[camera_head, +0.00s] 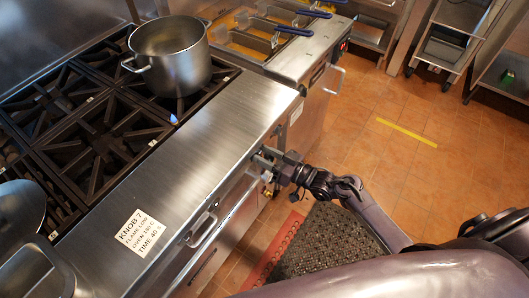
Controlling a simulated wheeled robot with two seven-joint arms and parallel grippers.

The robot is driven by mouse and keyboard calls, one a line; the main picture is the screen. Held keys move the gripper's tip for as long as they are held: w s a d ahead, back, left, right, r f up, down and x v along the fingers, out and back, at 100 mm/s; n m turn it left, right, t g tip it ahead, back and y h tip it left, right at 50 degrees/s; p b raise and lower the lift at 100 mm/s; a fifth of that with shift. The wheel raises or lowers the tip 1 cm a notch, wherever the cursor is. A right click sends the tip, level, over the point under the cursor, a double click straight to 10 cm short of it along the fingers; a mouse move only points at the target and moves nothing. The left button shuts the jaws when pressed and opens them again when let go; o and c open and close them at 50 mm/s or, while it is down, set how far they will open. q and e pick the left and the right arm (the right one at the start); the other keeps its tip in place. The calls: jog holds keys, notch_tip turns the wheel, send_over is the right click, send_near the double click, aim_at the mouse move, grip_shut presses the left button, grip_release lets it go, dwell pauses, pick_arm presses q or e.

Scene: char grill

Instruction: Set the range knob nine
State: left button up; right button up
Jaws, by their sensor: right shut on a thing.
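The range (205,150) fills the left side, with a black grate top and a steel front edge. Its front panel, where the knobs sit, is seen steeply from above, so no knob marking can be read. My right gripper (267,158) reaches in from the right and is shut at the panel near its far end, on what appears to be a range knob. The jaws mostly hide that knob, and its setting cannot be told. A small brassy part (267,177) shows just below the jaws. My left gripper is not in view.
A steel pot (170,55) stands on the far burner, with a small blue flame (173,119) beside it. A fryer (290,60) stands beyond; tiled floor lies right.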

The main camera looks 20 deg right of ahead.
jog(key=shift+m+p, duration=0.35)
jog(key=shift+m, duration=0.95)
jog(key=o, duration=1)
jog(key=b+v, duration=0.1)
jog(key=v, duration=0.7)
jog(key=shift+f, duration=0.15)
